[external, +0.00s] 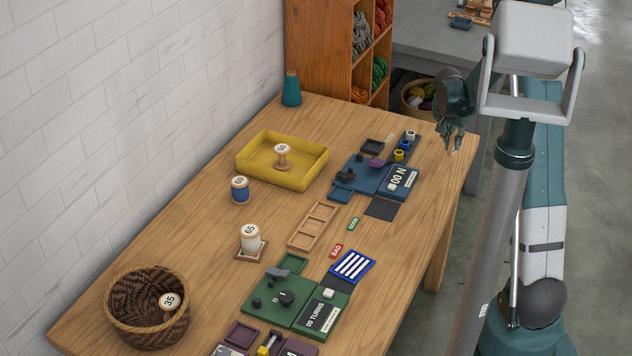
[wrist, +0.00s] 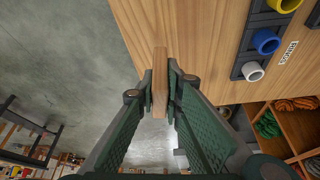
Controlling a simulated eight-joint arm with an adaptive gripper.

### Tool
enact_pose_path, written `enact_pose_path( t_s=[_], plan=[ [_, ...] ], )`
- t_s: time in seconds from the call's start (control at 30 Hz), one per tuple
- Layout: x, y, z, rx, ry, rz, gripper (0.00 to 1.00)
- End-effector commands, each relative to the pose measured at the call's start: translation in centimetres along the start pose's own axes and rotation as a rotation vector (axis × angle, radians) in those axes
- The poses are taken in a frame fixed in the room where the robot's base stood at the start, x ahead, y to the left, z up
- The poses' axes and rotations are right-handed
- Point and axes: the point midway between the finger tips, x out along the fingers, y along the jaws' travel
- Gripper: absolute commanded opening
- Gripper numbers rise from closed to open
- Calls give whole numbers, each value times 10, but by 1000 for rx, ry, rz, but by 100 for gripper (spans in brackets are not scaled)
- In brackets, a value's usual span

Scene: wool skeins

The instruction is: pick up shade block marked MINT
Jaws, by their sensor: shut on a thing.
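My gripper (external: 452,146) is above the right edge of the table near its far corner. In the wrist view my gripper (wrist: 164,98) is shut on a thin wooden block (wrist: 160,75), seen edge-on between the two green fingers. No marking shows on this block, so I cannot tell from its face whether it is the one marked MINT. In the external view the block is too small or hidden at the fingertips to make out. I see no other block on which MINT can be read.
The wooden table (external: 205,265) holds a yellow tray (external: 258,176), a wicker basket (external: 124,310), an empty wooden rack (external: 313,226), a blue station (external: 364,178) and a green station (external: 290,295). A dark holder (wrist: 251,47) with coloured cups is near my gripper. Shelves of wool stand behind.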

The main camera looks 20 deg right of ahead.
Motion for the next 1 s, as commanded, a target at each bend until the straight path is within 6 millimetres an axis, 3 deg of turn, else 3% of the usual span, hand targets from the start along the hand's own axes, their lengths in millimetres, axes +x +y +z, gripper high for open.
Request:
enact_pose_path(
  t_s=[0.2,0.4,1.0],
  plan=[
    [-31,0,-12,0,0,0,0],
    [-48,0,-20,0,0,0,0],
    [-52,0,-22,0,0,0,0]
  ],
)
